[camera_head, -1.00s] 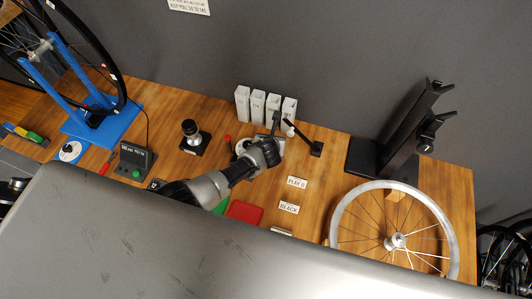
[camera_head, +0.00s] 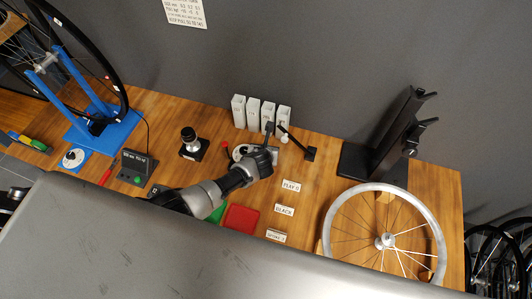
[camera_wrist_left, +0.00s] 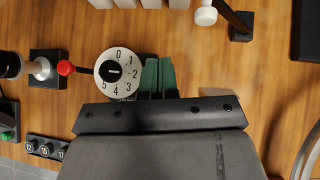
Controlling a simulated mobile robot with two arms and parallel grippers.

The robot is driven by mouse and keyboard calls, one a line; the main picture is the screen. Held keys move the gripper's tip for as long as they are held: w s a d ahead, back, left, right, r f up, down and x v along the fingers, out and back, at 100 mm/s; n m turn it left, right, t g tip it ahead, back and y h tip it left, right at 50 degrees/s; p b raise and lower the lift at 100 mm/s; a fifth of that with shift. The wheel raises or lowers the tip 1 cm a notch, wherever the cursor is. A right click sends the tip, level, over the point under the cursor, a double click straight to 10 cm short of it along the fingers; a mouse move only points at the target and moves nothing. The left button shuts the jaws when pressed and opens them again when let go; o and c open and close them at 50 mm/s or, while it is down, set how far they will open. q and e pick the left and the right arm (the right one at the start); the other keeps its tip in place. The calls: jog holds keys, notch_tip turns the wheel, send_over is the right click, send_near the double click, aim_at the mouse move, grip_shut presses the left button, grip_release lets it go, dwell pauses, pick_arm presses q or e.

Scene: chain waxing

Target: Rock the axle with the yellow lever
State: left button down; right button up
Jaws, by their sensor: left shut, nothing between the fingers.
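My left gripper (camera_head: 268,130) is over the middle of the bench, shut and empty; its green fingertips (camera_wrist_left: 158,68) are side by side in the left wrist view. A white numbered dial (camera_wrist_left: 118,72) is just left of them, with a red-knobbed lever (camera_wrist_left: 66,68). No lever that is clearly yellow shows. At far left in the head view lies a small item with yellow and green parts (camera_head: 27,140). A bare wheel with its hub and axle (camera_head: 385,241) lies at right; another wheel's hub (camera_head: 45,62) is in a blue stand (camera_head: 75,135). My right gripper is not in view.
A black lever with a white knob (camera_head: 284,138) and black base (camera_head: 309,154) stands right of my gripper. White containers (camera_head: 253,113) are behind it. A black stand (camera_head: 372,160) is at right, a red tray (camera_head: 241,217) in front. Grey metal covers the lower foreground.

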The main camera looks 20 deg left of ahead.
pick_arm(q)
jog(key=w+r+p+v, duration=0.1)
jog(key=p+v, duration=0.1)
jog(key=v, duration=0.7)
jog(key=shift+s+r, duration=0.15)
jog(key=shift+r, duration=0.05)
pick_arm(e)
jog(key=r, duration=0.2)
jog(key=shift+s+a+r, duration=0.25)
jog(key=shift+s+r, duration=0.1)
pick_arm(q)
jog(key=shift+s+d, duration=0.1)
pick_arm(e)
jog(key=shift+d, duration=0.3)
